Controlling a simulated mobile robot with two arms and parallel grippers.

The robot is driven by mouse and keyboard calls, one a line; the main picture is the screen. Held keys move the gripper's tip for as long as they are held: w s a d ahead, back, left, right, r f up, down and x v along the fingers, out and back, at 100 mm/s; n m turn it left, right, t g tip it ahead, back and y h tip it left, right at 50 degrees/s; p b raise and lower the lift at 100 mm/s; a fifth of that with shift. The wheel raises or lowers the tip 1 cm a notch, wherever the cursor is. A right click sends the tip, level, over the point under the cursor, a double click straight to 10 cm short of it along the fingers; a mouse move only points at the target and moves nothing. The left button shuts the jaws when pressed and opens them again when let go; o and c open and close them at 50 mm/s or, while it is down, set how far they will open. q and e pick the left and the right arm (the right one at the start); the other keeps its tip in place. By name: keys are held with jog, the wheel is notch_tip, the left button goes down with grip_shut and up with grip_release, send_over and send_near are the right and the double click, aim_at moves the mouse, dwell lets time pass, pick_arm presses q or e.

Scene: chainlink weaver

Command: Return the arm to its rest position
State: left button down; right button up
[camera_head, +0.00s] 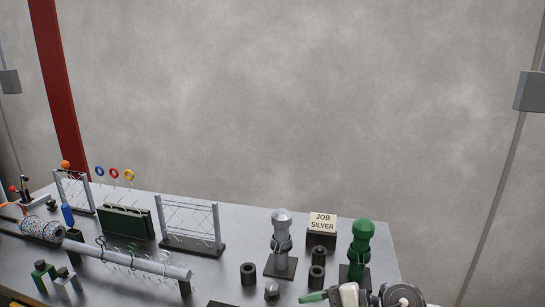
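Part of what looks like my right arm (401,295) shows at the bottom right edge, with a dark round joint and a pale part (349,294) beside it. A green piece (313,297) sticks out to the left of the pale part; I cannot tell whether it is held or lies on the table. The fingertips of my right gripper cannot be made out. My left arm and gripper are not in view.
The grey table (225,270) holds a silver post (281,232), a green post (361,240), a "JOB SILVER" sign (322,222), black cylinders (248,274), a long grey rod (130,259), wire-mesh frames (190,222) and a green rack (126,224).

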notch_tip(320, 180, up, 6)
jog(key=s+a+m+t+y, duration=0.15)
jog(key=m+t+y, duration=0.35)
jog(key=m+t, duration=0.7)
jog(key=s+d+f+n+h, duration=0.2)
jog(key=d+f+n+h, duration=0.3)
jog(key=n, duration=0.6)
jog(key=s+d+f+n+h, duration=0.1)
jog(key=d+f+n+h, duration=0.25)
jog(key=n+h, duration=0.65)
jog(key=s+d+f+n+h, duration=0.2)
jog(key=d+f+n+h, duration=0.25)
jog(key=n, duration=0.85)
jog(key=s+d+f+m+g+y, duration=0.1)
jog(key=s+f+m+g, duration=0.35)
jog(key=s, duration=0.35)
jog(key=s+d+f+m+g, duration=0.1)
jog(key=s+f+m+g, duration=0.4)
jog(key=s, duration=0.4)
notch_tip(320, 180, down, 25)
jog(key=s+g, duration=0.1)
jog(key=g, duration=0.2)
jog(key=s+d+f, duration=0.2)
jog(key=s+f, duration=1.4)
jog(key=shift+s+f+g, duration=0.25)
jog(key=shift+s+g, duration=0.05)
jog(key=shift+g, duration=0.05)
